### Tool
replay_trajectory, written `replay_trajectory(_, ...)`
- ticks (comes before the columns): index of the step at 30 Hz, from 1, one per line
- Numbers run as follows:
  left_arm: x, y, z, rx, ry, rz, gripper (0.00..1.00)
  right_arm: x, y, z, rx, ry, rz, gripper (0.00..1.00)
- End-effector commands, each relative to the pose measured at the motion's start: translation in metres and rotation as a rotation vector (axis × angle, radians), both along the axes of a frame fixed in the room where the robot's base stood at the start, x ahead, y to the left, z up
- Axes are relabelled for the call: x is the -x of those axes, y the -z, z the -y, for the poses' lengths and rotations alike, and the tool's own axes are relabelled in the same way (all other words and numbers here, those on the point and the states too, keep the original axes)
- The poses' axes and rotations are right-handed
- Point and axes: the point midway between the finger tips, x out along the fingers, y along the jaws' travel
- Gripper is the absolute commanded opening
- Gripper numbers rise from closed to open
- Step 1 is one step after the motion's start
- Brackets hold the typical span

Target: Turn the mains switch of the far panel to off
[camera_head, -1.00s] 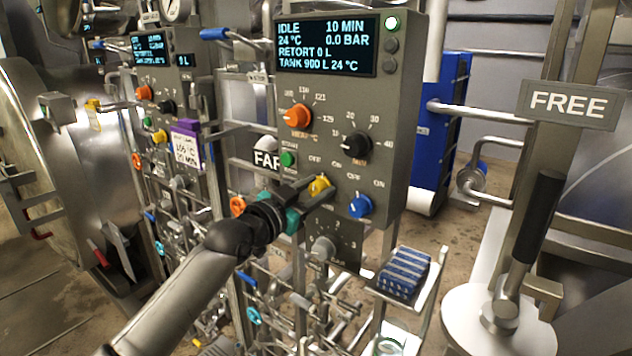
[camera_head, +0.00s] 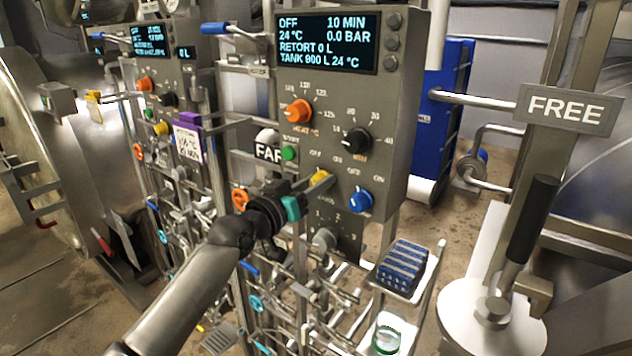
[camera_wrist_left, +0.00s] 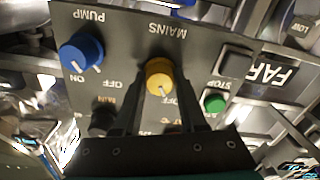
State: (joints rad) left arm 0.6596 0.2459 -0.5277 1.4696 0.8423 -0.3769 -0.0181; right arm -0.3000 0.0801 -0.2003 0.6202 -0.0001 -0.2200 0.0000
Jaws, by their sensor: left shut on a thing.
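The far panel (camera_head: 350,110) is a grey box with a FAR label (camera_head: 269,152) at its left. Its yellow mains switch (camera_head: 320,178) also shows in the left wrist view (camera_wrist_left: 159,76), beside the word MAINS, which is upside down there. My left gripper (camera_head: 312,186) is shut on this knob, one dark finger on each side in the left wrist view (camera_wrist_left: 158,88). The fingers partly hide the knob and its lettering. The panel's display (camera_head: 327,43) reads OFF, 10 MIN, 24 °C, 0.0 BAR. My right gripper is out of view.
A blue pump knob (camera_head: 360,200) is close right of the mains switch, a green start button (camera_head: 289,153) up left. Orange (camera_head: 298,112) and black (camera_head: 356,141) dials sit above. Pipes and valves crowd below. A second panel (camera_head: 160,75) stands left.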

Motion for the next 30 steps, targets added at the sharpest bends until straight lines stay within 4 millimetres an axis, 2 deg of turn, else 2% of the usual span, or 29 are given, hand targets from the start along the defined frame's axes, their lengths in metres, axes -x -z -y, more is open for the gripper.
replay_trajectory(11,0.0002,0.0019,0.0003,0.007,0.001,-0.009,0.0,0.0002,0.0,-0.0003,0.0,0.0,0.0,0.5)
replay_trajectory(12,0.0002,0.0019,0.0003,0.006,0.001,-0.008,0.44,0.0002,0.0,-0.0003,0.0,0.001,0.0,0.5)
replay_trajectory(18,0.0002,0.0012,0.0003,0.005,0.001,-0.006,0.67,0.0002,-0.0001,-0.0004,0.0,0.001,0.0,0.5)
replay_trajectory(20,0.0001,0.0009,0.0002,0.005,0.001,-0.006,0.71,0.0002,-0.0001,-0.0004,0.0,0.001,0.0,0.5)
replay_trajectory(30,0.0032,0.0011,-0.0027,0.004,0.0,-0.004,0.71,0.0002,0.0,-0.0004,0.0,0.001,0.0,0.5)
